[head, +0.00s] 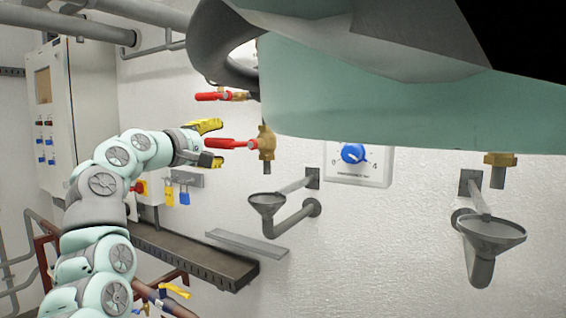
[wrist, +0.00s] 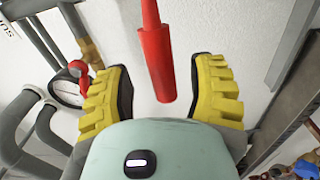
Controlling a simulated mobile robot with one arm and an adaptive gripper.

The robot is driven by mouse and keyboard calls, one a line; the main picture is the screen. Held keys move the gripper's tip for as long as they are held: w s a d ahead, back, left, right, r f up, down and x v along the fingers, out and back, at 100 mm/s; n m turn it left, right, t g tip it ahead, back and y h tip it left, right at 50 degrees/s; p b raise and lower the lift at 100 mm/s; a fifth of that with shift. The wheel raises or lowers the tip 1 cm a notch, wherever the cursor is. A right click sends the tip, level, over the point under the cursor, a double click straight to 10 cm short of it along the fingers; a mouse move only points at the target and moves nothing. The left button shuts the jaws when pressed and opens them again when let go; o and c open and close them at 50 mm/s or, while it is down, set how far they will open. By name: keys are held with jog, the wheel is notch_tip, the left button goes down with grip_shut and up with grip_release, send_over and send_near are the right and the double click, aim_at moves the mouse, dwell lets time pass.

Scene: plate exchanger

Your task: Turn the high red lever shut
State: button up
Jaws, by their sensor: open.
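Two red levers show in the head view. The upper red lever (head: 220,96) points left, partly beside the green vessel's edge. The lower red lever (head: 233,143) lies about level on a brass valve (head: 266,142) under the vessel. My gripper (head: 213,143) is open, with one yellow finger above the lower lever's free end and one below. In the wrist view, a red lever (wrist: 157,60) reaches between the fingers of my gripper (wrist: 162,88), with a gap on both sides. Which lever the task calls high I cannot tell for sure.
The green vessel (head: 400,110) overhangs close to the right. Grey funnels (head: 267,203) (head: 490,235) and a blue dial (head: 353,153) are on the wall. Padlocks (head: 184,196) and a shelf (head: 190,256) are below my gripper. A round gauge (wrist: 66,90) shows in the wrist view.

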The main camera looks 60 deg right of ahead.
jog(key=a, duration=1)
jog(key=shift+s, duration=0.35)
